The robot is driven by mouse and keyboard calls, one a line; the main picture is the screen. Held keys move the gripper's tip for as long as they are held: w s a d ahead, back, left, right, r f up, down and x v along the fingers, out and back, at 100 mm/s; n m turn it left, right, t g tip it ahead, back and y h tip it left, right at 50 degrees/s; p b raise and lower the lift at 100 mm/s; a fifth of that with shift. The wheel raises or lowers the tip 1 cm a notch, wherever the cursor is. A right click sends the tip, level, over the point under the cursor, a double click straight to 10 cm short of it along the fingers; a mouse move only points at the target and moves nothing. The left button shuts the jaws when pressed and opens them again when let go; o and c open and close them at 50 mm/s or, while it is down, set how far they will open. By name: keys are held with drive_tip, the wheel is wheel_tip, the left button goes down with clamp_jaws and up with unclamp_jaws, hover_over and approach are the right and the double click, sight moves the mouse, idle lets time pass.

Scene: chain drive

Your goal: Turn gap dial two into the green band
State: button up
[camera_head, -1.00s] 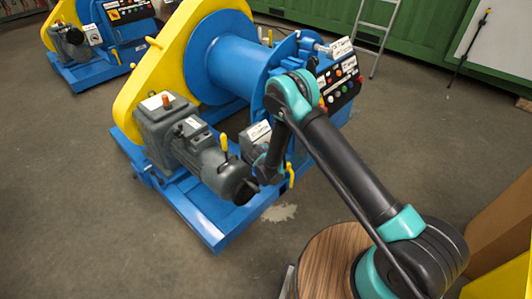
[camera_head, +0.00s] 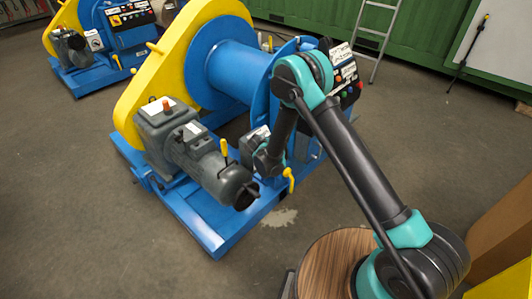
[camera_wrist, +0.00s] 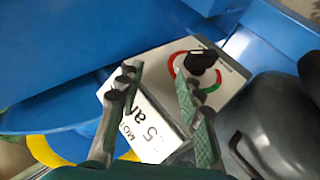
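In the wrist view, a black dial knob (camera_wrist: 201,61) sits on a pale plate (camera_wrist: 233,78). A coloured arc with red and green parts (camera_wrist: 208,88) lies around it; where the pointer stands is too blurred to tell. A white label (camera_wrist: 146,132) with partly covered dark lettering lies beside it, so I cannot confirm the dial's number. My gripper (camera_wrist: 158,74) is open, its two fingers apart over the label and plate. The right finger is near the knob and overlaps part of the arc; contact cannot be told. In the head view, my wrist hides most of the dial area.
The blue winch drum (camera_head: 228,70) with its yellow chain guard (camera_head: 150,72) stands behind the grey motor (camera_head: 205,160). A yellow-handled lever (camera_head: 289,178) is close to my wrist. A similar machine (camera_head: 95,40) stands at the back left. The floor at left is clear.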

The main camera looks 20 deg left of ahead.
drive_tip(key=shift+r, duration=0.95)
drive_tip(key=w+d+f+m+g, duration=0.2)
drive_tip(key=w+d+f+g, duration=0.1)
drive_tip(key=d+g, duration=0.3)
drive_tip(key=d+r+g+y, duration=0.35)
drive_tip(key=r+g, duration=0.25)
drive_tip(key=r, duration=0.2)
drive_tip(key=shift+m+y, duration=0.4)
drive_tip(key=shift+y, duration=0.05)
drive_tip(key=x, duration=1.1)
drive_tip(key=w+x, duration=0.1)
drive_tip(key=x, duration=0.5)
drive_tip(key=shift+a, duration=0.35)
clamp_jaws()
